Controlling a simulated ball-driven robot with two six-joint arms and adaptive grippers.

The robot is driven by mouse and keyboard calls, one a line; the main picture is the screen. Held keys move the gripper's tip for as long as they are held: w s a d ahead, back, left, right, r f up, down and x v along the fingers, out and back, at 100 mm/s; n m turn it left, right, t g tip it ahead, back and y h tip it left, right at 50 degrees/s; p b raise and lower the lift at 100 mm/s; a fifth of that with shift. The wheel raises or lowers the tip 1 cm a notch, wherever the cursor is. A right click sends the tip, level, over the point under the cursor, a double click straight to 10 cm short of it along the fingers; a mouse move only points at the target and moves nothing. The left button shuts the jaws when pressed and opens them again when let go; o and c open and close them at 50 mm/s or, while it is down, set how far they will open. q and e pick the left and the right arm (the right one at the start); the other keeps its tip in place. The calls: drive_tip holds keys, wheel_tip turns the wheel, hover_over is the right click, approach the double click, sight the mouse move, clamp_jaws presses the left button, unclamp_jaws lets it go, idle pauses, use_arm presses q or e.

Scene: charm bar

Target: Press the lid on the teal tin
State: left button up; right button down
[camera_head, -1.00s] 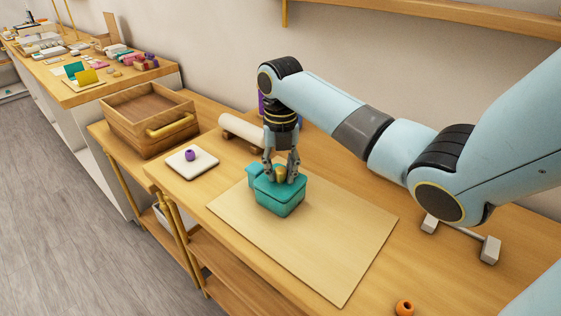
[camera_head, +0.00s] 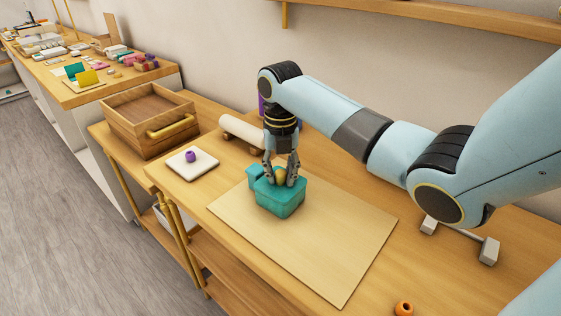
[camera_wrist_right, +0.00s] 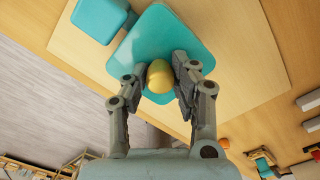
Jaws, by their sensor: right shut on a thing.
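The teal tin (camera_head: 280,208) stands upright on the pale mat. Its teal lid (camera_head: 293,190) lies on top and covers the opening; I cannot tell whether any gap is left under the rim. A gold knob (camera_head: 280,177) rises from the lid. My right gripper (camera_head: 281,178) points straight down and is shut on the knob. In the right wrist view the fingers (camera_wrist_right: 159,82) hold the knob (camera_wrist_right: 159,76) from both sides, above the lid (camera_wrist_right: 165,40). The tin's body is mostly hidden there. My left gripper is not in view.
A smaller teal block (camera_head: 254,173) sits right beside the tin. The pale mat (camera_head: 335,250) is clear in front. A white pad (camera_head: 180,166) with a purple bead (camera_head: 190,156), a white roll (camera_head: 242,132) and a wooden crate (camera_head: 118,127) stand to the left. An orange ring (camera_head: 404,308) lies at front right.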

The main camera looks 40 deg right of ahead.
drive_tip(key=shift+p, duration=0.35)
idle(0.3)
drive_tip(key=c, duration=1)
unclamp_jaws()
drive_tip(key=shift+o, duration=0.3)
drive_tip(key=o, duration=0.4)
drive_tip(key=shift+o, duration=0.2)
drive_tip(key=shift+r, duration=0.1)
wheel_tip(320, 180, up, 7)
drive_tip(key=p, duration=0.7)
drive_tip(key=shift+p, duration=0.35)
